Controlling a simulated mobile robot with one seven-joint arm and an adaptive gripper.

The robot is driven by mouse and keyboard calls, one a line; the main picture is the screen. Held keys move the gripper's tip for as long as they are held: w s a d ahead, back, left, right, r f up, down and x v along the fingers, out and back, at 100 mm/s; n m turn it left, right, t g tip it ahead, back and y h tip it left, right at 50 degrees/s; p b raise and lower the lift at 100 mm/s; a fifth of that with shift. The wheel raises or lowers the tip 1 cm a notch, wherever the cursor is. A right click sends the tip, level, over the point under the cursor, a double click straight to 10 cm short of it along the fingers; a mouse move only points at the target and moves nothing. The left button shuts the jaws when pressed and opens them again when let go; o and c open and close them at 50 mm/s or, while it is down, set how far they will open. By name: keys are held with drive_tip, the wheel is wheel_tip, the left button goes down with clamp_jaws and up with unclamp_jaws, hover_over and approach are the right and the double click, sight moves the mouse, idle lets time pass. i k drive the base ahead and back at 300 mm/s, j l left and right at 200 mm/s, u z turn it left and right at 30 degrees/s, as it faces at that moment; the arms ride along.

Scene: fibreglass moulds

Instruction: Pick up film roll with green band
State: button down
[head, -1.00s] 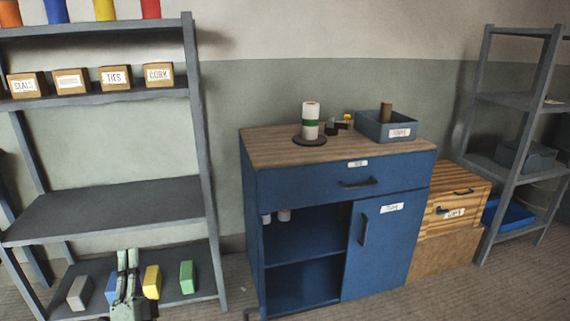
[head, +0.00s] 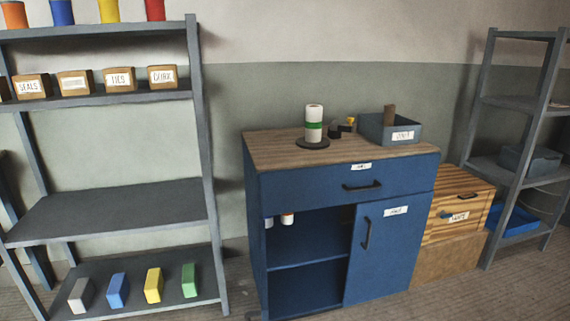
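The film roll with the green band (head: 314,124) stands upright on a dark round base (head: 312,143) on the wooden top of the blue cabinet (head: 282,151). It is white with one green stripe around its lower half. My gripper is not in the head view now.
A grey-blue tray (head: 375,131) with a brown cylinder and small dark and yellow items (head: 345,127) stand right of the roll. The cabinet's left side is open. Shelving stands left, with coloured blocks (head: 154,285) low down, and right (head: 505,130). A wooden crate (head: 462,200) adjoins the cabinet.

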sight(314, 113)
drive_tip(key=i+j+z, duration=0.1)
drive_tip(key=j, duration=0.25)
drive_tip(key=i+j+z, duration=0.15)
drive_tip(key=j, duration=0.25)
drive_tip(key=i+j+z, duration=0.1)
drive_tip(key=j, duration=0.3)
drive_tip(key=j+z, duration=0.15)
drive_tip(key=j, duration=0.25)
drive_tip(key=i, duration=0.05)
